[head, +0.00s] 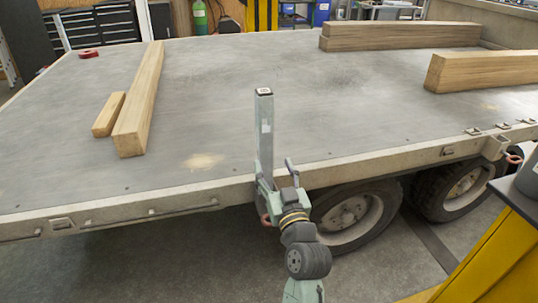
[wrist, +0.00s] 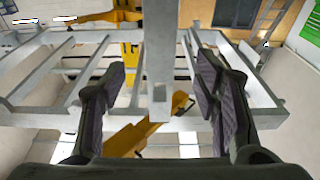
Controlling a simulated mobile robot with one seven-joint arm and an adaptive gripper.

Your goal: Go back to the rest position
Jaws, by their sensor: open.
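My gripper (head: 274,168) is at the near side edge of the trailer bed, pointing upward, with its fingers spread. A grey upright metal post (head: 264,125) stands at that edge, rising above the bed, close to the left finger in the head view. In the wrist view the post (wrist: 158,45) runs down from the top between the two dark fingers of my gripper (wrist: 163,75), with visible gaps on both sides. The post's lower part is hidden behind the gripper in the head view.
The flat trailer bed (head: 230,75) carries a long beam (head: 140,100), a short block (head: 108,115) and beams at the right (head: 400,35). A red object (head: 88,53) lies at the far left. Wheels (head: 350,215) sit below. A yellow structure (head: 480,265) is at lower right.

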